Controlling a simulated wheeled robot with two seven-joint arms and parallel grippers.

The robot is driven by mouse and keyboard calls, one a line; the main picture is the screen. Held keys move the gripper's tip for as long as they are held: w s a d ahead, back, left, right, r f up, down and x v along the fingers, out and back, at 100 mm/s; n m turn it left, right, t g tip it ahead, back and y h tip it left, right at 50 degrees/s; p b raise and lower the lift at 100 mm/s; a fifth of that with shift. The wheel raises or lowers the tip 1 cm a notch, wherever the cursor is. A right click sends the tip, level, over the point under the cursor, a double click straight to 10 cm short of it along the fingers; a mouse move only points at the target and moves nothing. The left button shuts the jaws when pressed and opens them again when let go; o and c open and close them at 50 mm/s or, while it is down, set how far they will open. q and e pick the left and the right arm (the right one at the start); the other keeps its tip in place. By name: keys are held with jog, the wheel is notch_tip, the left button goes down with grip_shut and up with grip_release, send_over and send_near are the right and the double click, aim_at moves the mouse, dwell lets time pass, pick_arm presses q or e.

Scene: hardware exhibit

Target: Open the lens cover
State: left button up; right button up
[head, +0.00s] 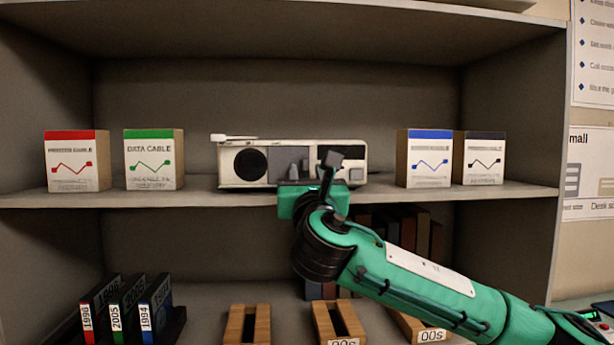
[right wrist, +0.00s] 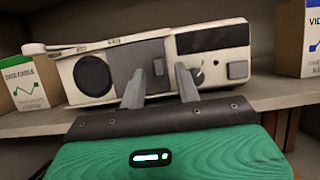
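A white box-shaped device (head: 232,172) stands on the middle shelf. It has a round black disc on its left and a dark window on its right. A grey sliding-type panel, which looks like the lens cover (head: 287,160), sits in the middle of its front. Whether the fingers touch the panel I cannot tell. My left gripper is not in view.
Boxes with red (head: 77,165) and green (head: 154,165) tops stand left of the device; blue (head: 423,165) and black (head: 482,165) ones stand right. Binders (head: 130,305) and wooden holders (head: 247,325) occupy the lower shelf.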

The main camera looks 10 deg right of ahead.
jog(key=b+v, duration=0.5)
jog(key=v, duration=0.8)
jog(key=shift+b, duration=0.4)
jog(key=shift+d+f, duration=0.1)
